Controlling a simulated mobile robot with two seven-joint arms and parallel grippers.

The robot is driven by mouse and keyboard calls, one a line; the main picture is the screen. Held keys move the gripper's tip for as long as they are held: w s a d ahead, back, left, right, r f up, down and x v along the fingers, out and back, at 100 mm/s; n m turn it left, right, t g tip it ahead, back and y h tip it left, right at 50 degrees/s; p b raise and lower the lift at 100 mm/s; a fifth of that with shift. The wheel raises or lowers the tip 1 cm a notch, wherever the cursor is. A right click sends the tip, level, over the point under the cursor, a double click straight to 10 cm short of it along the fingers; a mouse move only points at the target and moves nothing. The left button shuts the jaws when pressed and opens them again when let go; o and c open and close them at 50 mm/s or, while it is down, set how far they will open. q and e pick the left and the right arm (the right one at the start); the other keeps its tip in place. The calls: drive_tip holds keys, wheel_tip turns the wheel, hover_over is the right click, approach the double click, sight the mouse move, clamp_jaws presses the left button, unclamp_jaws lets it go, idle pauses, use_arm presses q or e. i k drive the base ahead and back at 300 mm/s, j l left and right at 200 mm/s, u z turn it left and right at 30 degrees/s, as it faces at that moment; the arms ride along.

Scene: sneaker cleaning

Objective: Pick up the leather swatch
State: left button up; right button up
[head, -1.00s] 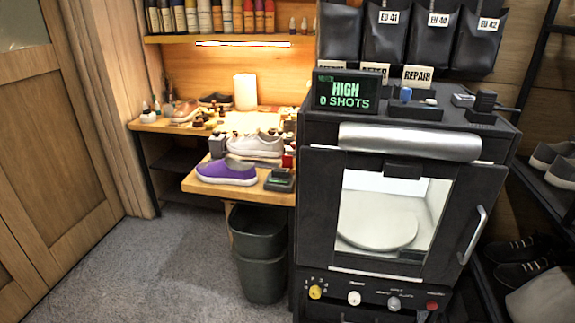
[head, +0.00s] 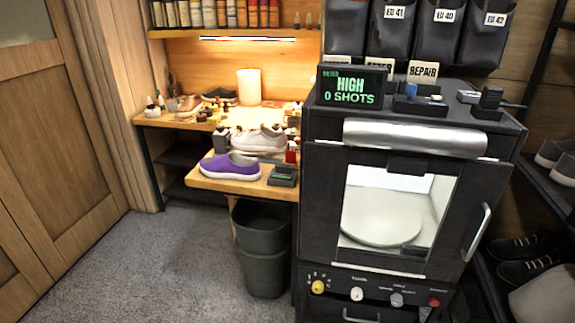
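I cannot make out the leather swatch in the head view; it may be too small or hidden among the items on the workbench (head: 215,172). Neither of my grippers is in view. A purple shoe (head: 228,167) with a pale sole lies on the bench's front part. A pale grey shoe (head: 262,139) sits behind it.
A black cabinet (head: 318,215) with a glass door (head: 428,200) stands right of the bench. A dark bin (head: 262,240) stands under the bench's front edge. A wooden door (head: 60,170) is at the left. Grey floor (head: 150,270) is clear in front. A shoe rack is at right.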

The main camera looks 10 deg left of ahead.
sight(290, 156)
drive_tip(key=i+j+z, duration=0.25)
drive_tip(key=j, duration=0.45)
drive_tip(key=j+z, duration=0.25)
drive_tip(key=j, duration=0.5)
drive_tip(key=i+j+z, duration=0.25)
drive_tip(key=j, duration=0.55)
drive_tip(key=k+l, duration=0.05)
drive_tip(key=k, duration=0.05)
